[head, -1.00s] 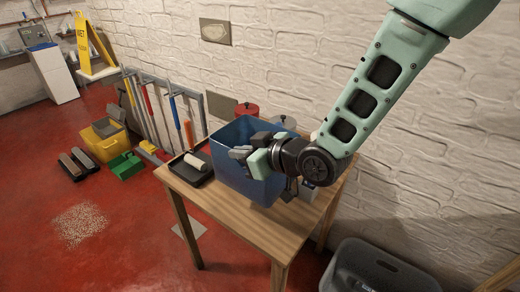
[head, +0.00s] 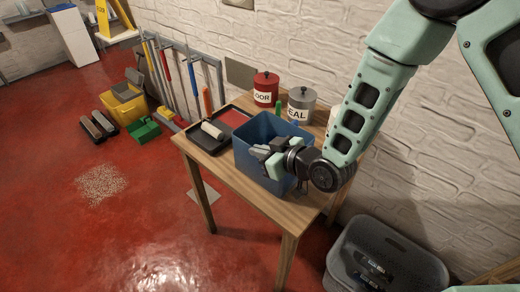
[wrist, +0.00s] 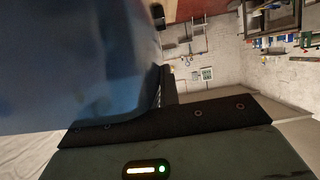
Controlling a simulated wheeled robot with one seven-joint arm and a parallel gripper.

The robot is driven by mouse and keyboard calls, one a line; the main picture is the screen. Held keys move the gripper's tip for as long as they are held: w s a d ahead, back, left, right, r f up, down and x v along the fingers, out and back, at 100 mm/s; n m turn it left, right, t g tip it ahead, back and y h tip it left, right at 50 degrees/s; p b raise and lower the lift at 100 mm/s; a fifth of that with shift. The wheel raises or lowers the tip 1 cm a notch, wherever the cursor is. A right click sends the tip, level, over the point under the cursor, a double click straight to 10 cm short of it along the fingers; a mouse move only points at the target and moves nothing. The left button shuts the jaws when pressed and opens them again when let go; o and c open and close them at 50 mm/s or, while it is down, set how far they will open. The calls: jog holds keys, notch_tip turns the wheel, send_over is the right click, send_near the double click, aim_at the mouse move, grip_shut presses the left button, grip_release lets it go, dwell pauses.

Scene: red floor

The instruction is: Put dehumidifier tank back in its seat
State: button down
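The blue open-topped tank (head: 247,153) is in the middle of the head view, over the wooden table. My gripper (head: 268,155) is at its near right side, with its fingers against the wall and rim; it appears shut on the tank. In the wrist view the tank's blue wall (wrist: 70,65) fills the upper left, close to the lens. Whether the tank's underside touches the table cannot be told. A seat for the tank cannot be made out.
The wooden table (head: 225,172) holds a black paint tray (head: 228,118) with a roller, a red canister (head: 265,90) and a grey canister (head: 301,104). A dark grey rounded bin (head: 385,258) stands on the floor at lower right. The red floor (head: 100,230) at left is mostly clear.

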jog(key=c, duration=2)
grip_release()
jog(key=shift+f, duration=0.15)
jog(key=o, duration=0.4)
jog(key=shift+c, duration=0.2)
jog(key=shift+r, duration=0.25)
jog(key=p+v, duration=0.1)
jog(key=v, duration=1.1)
